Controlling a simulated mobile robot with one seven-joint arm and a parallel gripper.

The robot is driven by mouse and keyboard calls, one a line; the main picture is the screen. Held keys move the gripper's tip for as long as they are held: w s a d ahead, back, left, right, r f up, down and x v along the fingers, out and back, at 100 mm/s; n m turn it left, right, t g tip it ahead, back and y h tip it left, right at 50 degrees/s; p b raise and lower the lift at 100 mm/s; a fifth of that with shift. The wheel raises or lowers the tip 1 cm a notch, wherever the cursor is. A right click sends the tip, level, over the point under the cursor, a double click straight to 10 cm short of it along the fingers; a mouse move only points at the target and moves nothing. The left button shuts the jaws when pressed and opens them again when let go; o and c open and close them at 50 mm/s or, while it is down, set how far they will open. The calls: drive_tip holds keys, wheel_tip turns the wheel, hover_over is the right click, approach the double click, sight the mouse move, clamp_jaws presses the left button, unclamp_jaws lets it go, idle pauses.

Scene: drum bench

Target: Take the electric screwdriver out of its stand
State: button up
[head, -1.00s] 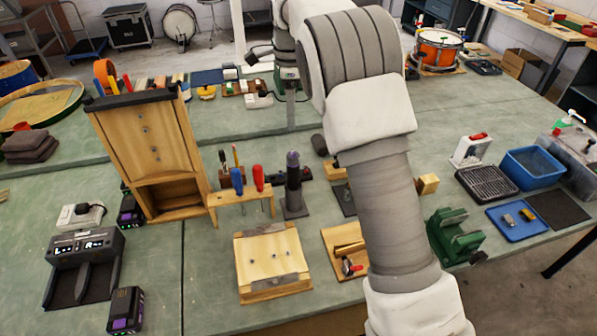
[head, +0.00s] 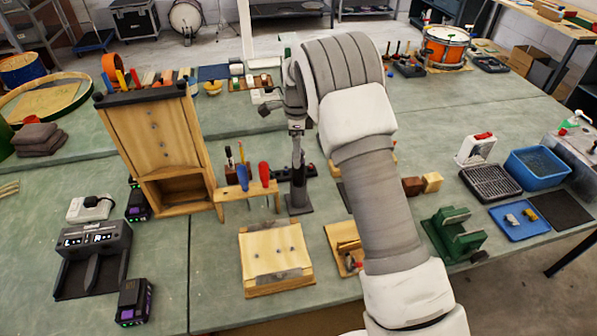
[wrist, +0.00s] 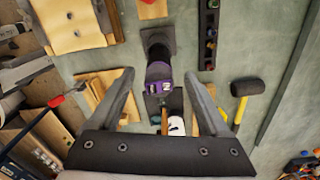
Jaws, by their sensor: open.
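The electric screwdriver (head: 298,178) stands upright in its dark stand (head: 299,208), right of the wooden rack with the blue and red handled drivers. In the wrist view the screwdriver (wrist: 158,72) is dark with a purple band, and its stand (wrist: 157,37) shows beyond it. My gripper (head: 298,143) is over the screwdriver's top in the head view. In the wrist view my gripper (wrist: 159,76) is open, with one finger on each side of the screwdriver's purple end. Gaps show on both sides. How far the fingers are above it is hard to tell.
The tool rack (head: 246,190) stands close on the left, and a tall wooden cabinet (head: 155,145) beyond it. A wooden block (head: 275,257) lies in front. A yellow-handled mallet (wrist: 243,95) lies to the right in the wrist view.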

sight(299, 173)
wheel_tip(299, 173, down, 4)
drive_tip(key=shift+d+f+p, duration=0.15)
drive_tip(key=shift+p, duration=0.3)
clamp_jaws()
